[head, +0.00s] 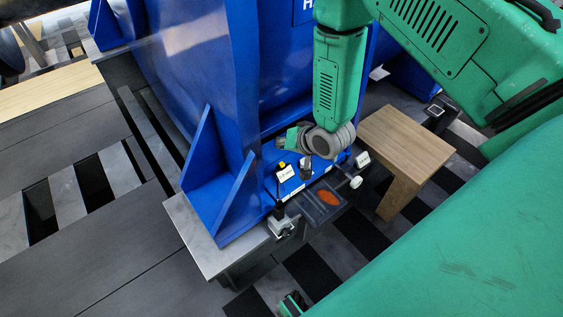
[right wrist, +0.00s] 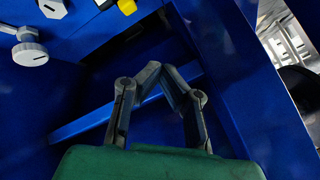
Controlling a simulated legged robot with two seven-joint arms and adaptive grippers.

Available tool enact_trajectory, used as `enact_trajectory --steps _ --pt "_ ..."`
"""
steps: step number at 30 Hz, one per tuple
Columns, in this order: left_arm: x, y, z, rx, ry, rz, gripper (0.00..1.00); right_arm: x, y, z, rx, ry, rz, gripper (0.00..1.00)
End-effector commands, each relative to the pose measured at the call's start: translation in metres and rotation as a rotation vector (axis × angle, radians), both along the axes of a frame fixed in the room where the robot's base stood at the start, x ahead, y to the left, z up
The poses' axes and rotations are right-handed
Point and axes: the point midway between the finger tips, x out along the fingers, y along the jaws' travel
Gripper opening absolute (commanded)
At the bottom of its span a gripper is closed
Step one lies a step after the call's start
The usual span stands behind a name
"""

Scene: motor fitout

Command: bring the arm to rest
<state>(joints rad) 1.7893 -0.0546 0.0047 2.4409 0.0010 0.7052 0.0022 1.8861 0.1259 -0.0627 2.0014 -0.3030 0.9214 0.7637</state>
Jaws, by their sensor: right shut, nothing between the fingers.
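My right arm (head: 338,75) comes in from the upper right of the head view and hangs down to its grey wrist. Its gripper (head: 288,138) points left, close to the blue machine housing and above the small fittings on its base. In the right wrist view the two dark fingers (right wrist: 163,74) meet at their tips with nothing between them. Blue panels and a blue bar lie behind them. A small green and dark part (head: 292,303) is cut off at the bottom edge of the head view; it may be my left gripper, but its jaws cannot be made out.
The blue housing (head: 195,60) stands on a grey plinth (head: 190,230). A dark tray with an orange patch (head: 327,198) sits at its front, beside a white knob (head: 356,182). A wooden stool (head: 405,140) stands right of it. The wrist view shows a white knob (right wrist: 30,53) and yellow part (right wrist: 127,6).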

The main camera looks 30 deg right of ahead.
Motion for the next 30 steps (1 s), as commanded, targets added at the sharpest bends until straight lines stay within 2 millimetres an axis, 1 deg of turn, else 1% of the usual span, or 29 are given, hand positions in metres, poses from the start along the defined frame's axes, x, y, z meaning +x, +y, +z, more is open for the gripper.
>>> enact_trajectory --steps 14,16,17,20,21,23,24,26,27,30 --pt "0.000 0.000 0.000 0.000 0.000 0.000 0.46 -0.001 0.000 0.000 -0.001 0.002 0.002 0.00" --pt "0.000 0.000 0.001 0.000 0.000 0.000 0.46 -0.009 0.003 -0.003 -0.015 0.020 0.013 0.00" --pt "0.000 0.000 0.002 0.000 0.000 0.000 0.46 -0.016 0.005 -0.006 -0.028 0.037 0.024 0.00" --pt "0.000 0.000 0.005 0.000 0.000 0.000 0.46 -0.058 0.014 -0.019 -0.099 0.134 0.092 0.00" --pt "0.000 0.000 0.007 0.000 0.000 0.000 0.46 -0.081 0.019 -0.025 -0.139 0.188 0.133 0.00" --pt "0.000 0.000 0.010 0.000 0.000 0.000 0.46 -0.121 0.026 -0.032 -0.199 0.276 0.207 0.00" --pt "0.000 0.000 0.012 0.000 0.000 0.000 0.46 -0.147 0.029 -0.034 -0.237 0.334 0.260 0.00" --pt "0.000 0.000 0.014 0.000 0.000 0.000 0.46 -0.185 0.032 -0.036 -0.289 0.417 0.339 0.00" --pt "0.000 0.000 0.016 0.000 0.000 0.000 0.46 -0.209 0.033 -0.035 -0.317 0.468 0.389 0.00" --pt "0.000 0.000 0.018 0.000 0.000 0.000 0.46 -0.257 0.035 -0.031 -0.371 0.572 0.501 0.00"
